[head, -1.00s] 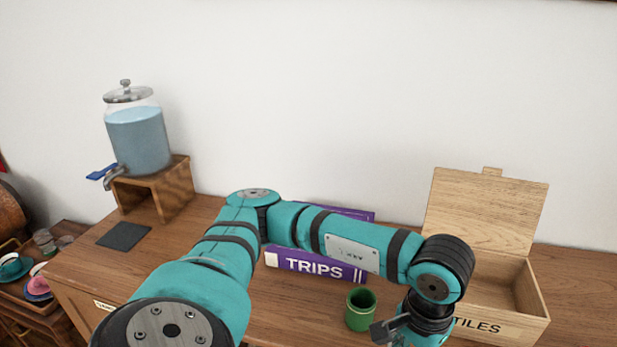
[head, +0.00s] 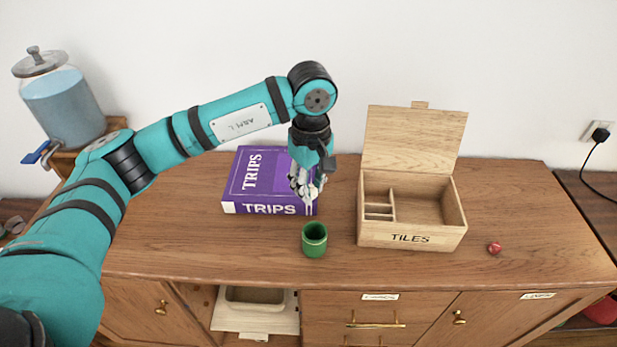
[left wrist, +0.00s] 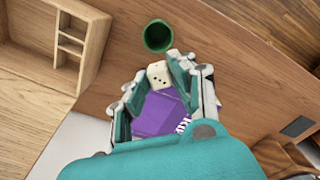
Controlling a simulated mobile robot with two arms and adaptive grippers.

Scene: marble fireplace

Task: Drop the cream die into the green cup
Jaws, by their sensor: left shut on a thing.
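The green cup (head: 314,240) stands upright on the wooden cabinet top, in front of the purple book; it also shows in the left wrist view (left wrist: 158,37), with its opening visible. My left gripper (head: 308,208) points down, a little behind and above the cup. In the left wrist view the cream die (left wrist: 158,75), with dark pips, sits between the fingertips of my left gripper (left wrist: 155,82), which is shut on it. The die is apart from the cup in that view. In the head view I cannot make out the die. My right gripper is not in view.
A purple TRIPS book (head: 245,185) lies behind the gripper. An open wooden TILES box (head: 410,240) with compartments stands right of the cup. A small red object (head: 494,248) lies further right. A drink dispenser (head: 62,105) is at the left. The cabinet top in front is clear.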

